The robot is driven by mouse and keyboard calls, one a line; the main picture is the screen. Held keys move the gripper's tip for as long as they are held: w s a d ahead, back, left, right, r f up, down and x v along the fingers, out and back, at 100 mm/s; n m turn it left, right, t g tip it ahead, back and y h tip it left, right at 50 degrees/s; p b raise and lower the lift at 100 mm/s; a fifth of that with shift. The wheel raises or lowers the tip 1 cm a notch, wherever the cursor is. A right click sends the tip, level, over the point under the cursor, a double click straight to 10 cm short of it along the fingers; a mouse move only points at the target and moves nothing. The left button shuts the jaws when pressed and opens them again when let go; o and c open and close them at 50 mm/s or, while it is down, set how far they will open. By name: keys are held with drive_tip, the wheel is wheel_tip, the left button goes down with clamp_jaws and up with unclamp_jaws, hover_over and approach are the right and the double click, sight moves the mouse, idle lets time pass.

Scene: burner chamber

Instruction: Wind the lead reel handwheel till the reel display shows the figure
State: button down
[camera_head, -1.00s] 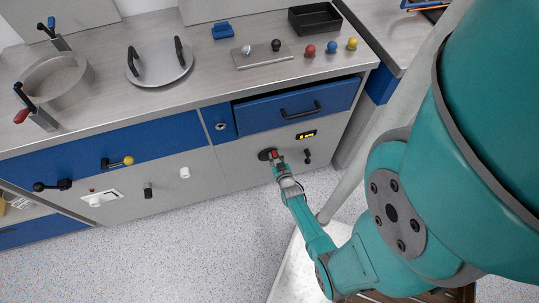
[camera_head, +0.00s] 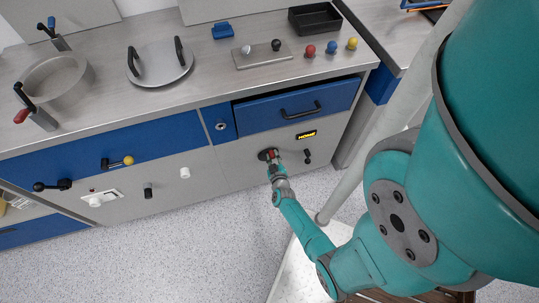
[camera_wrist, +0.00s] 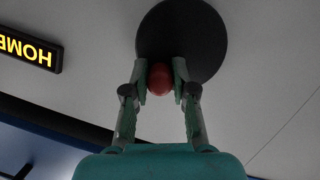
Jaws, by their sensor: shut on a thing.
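The handwheel is a black disc (camera_wrist: 205,35) with a red knob (camera_wrist: 160,79) near its rim, on the grey cabinet front. It also shows in the head view (camera_head: 263,155), partly hidden by my gripper. My gripper (camera_wrist: 167,78) has its two fingers closed on the red knob from either side. The reel display (camera_wrist: 28,48) is a small black panel beside the wheel, upside down in the wrist view, with the yellow word HOME lit. In the head view the display (camera_head: 306,135) sits right of and above the wheel.
A blue drawer (camera_head: 260,117) with a black handle (camera_head: 301,110) is above the wheel. A small black lever (camera_head: 307,156) is just right of it. Knobs, a pot and a lid stand on the worktop (camera_head: 110,98).

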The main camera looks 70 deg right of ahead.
drive_tip(key=shift+w+a+r+n+g+h, duration=0.15)
drive_tip(key=shift+w+a+n+h, duration=0.1)
drive_tip(key=shift+n, duration=0.5)
drive_tip(key=shift+w+a+f+n+g+h, duration=0.15)
drive_tip(key=shift+w+n+h, duration=0.1)
drive_tip(key=shift+n, duration=0.5)
drive_tip(key=shift+r, duration=0.1)
unclamp_jaws()
drive_tip(key=shift+s, duration=0.1)
drive_tip(key=shift+s+a, duration=1.95)
drive_tip(key=shift+a, duration=0.3)
